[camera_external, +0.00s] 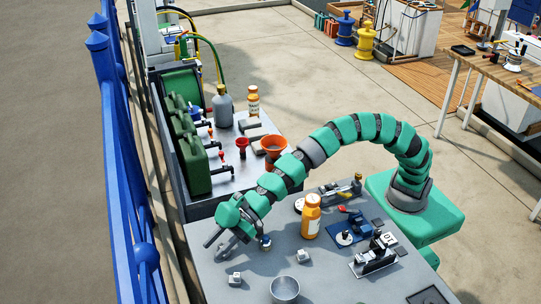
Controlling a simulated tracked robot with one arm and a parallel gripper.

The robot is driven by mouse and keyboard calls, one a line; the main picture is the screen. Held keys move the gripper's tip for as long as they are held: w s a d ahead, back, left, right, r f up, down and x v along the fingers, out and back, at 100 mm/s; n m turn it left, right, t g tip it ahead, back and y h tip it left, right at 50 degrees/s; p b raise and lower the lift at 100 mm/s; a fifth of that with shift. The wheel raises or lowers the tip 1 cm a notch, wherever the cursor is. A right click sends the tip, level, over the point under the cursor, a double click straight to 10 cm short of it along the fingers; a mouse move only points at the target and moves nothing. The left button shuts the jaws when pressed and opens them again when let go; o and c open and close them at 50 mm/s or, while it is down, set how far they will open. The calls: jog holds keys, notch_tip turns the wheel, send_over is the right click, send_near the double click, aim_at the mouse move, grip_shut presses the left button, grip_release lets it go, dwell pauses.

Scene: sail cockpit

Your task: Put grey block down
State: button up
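My gripper (214,240) is at the end of the green arm, low over the left part of the grey work table (325,275). Its dark fingers point down and to the left. The picture is too small to show whether they are apart or hold anything. A small light grey block (234,280) is on the table just below the gripper in the picture, apart from it. Another small light grey block (303,256) lies farther right. I cannot tell which one is the task's grey block.
An orange bottle (311,217), a metal cup (285,289) and a small blue-and-white item (265,242) stand near the arm. A blue fixture (349,229) is to the right. Behind is a bench with green cans (192,152), funnels (273,145) and a grey bottle (222,105).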

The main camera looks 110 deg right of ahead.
jog(key=p+v, duration=0.1)
jog(key=v, duration=0.9)
jog(key=shift+s+d+r, duration=0.15)
jog(key=shift+s+r, duration=0.05)
jog(key=shift+s, duration=0.05)
jog(key=shift+s+d+r, duration=0.2)
jog(key=shift+s, duration=0.35)
jog(key=s+d+r+t, duration=0.1)
jog(key=s+r, duration=0.2)
jog(key=r, duration=0.8)
jog(key=s+d+r+t, duration=0.1)
jog(key=s+r, duration=0.3)
jog(key=r, duration=0.6)
jog(key=s+d+r+m+h, duration=0.2)
jog(key=s+r, duration=0.6)
jog(key=s, duration=0.1)
jog(key=s+d+r+m+h, duration=0.2)
jog(key=s+r+h, duration=0.1)
jog(key=s+r, duration=0.6)
jog(key=shift+d+t, duration=0.25)
jog(key=shift+t, duration=0.15)
jog(key=shift+r, duration=0.1)
